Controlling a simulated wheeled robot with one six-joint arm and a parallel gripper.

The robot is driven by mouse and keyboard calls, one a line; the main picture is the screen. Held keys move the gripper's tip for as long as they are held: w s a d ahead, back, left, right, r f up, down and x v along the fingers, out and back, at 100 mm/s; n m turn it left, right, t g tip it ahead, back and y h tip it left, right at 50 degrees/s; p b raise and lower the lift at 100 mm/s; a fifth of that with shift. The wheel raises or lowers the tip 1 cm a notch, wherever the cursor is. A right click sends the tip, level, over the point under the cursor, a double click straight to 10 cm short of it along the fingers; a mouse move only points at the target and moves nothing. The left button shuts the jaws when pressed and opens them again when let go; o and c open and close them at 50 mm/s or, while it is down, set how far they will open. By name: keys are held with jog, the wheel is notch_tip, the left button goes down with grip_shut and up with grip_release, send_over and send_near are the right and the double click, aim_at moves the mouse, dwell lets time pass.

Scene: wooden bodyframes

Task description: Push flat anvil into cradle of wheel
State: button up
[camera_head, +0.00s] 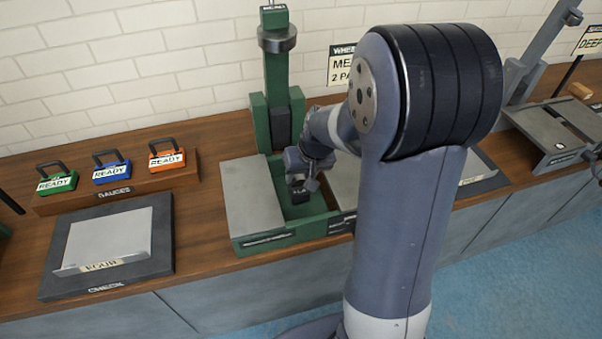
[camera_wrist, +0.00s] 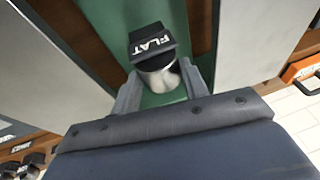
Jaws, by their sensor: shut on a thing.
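The flat anvil (camera_wrist: 155,45) has a black top marked "FLAT" and a pale metal round body, seen in the wrist view. My gripper (camera_wrist: 160,88) is shut on its round body, one finger on each side. In the head view the anvil's dark block (camera_head: 300,193) shows at my gripper (camera_head: 300,180), over the green channel of the wheel machine (camera_head: 255,239). The machine has a tall green column with a grey round part near its top. I cannot tell whether the anvil touches the cradle, as my arm hides part of the machine.
Grey plates (camera_head: 250,195) flank the channel. On the left, a wooden rack (camera_head: 118,190) holds green, blue and orange padlock-shaped gauges marked "READY". A dark check board (camera_head: 160,262) with a grey sheet (camera_head: 105,240) lies in front. Another machine (camera_head: 545,135) stands at the right.

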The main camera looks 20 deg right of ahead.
jog(key=shift+f+b, duration=0.55)
jog(key=shift+f, duration=0.05)
jog(key=o, duration=1.4)
jog(key=shift+c, duration=0.2)
jog(key=v, duration=1.1)
jog(key=shift+f, duration=0.25)
jog(key=x, duration=1)
jog(key=shift+w+f, duration=0.15)
jog(key=shift+f, duration=0.15)
jog(key=shift+r+p, duration=0.45)
jog(key=shift+r, duration=0.05)
jog(key=shift+r, duration=0.1)
